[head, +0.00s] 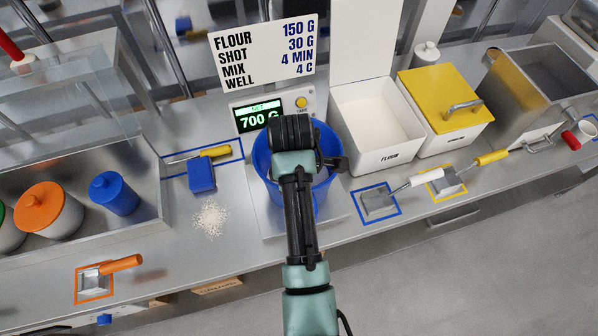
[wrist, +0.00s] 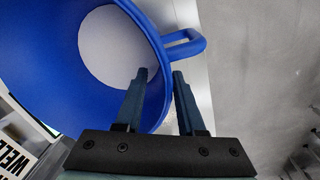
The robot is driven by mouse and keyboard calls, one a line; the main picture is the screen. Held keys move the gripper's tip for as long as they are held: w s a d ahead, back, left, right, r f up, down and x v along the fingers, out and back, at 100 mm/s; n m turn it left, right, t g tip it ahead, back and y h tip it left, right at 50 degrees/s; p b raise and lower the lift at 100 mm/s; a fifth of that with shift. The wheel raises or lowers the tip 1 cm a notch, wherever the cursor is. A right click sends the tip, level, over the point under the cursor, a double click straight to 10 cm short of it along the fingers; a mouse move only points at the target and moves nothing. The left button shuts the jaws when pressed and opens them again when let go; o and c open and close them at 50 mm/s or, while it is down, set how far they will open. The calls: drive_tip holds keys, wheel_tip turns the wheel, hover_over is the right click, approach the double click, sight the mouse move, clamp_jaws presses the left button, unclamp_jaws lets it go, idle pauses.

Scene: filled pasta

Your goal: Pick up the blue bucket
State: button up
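The blue bucket (head: 262,158) stands upright on a scale plate, partly hidden behind my arm in the head view. In the wrist view the bucket (wrist: 60,65) fills the upper left, with a pale round area at its bottom and a blue handle loop (wrist: 186,46) on its side. My gripper (wrist: 159,75) is at the bucket's rim, one finger over the inside and the other outside. The fingers are apart, with a gap beside the wall. I cannot tell if either finger touches it. My fingertips are hidden in the head view.
The scale display (head: 259,117) reads 700 G. A flour bin (head: 392,161) and a yellow-lidded bin (head: 447,98) stand to the right. Scoops lie along the counter's front edge.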

drive_tip(key=shift+w+f+p, duration=0.2)
drive_tip(key=shift+f+p, duration=0.1)
drive_tip(key=shift+f, duration=1.25)
clamp_jaws()
drive_tip(key=shift+w+r, duration=0.15)
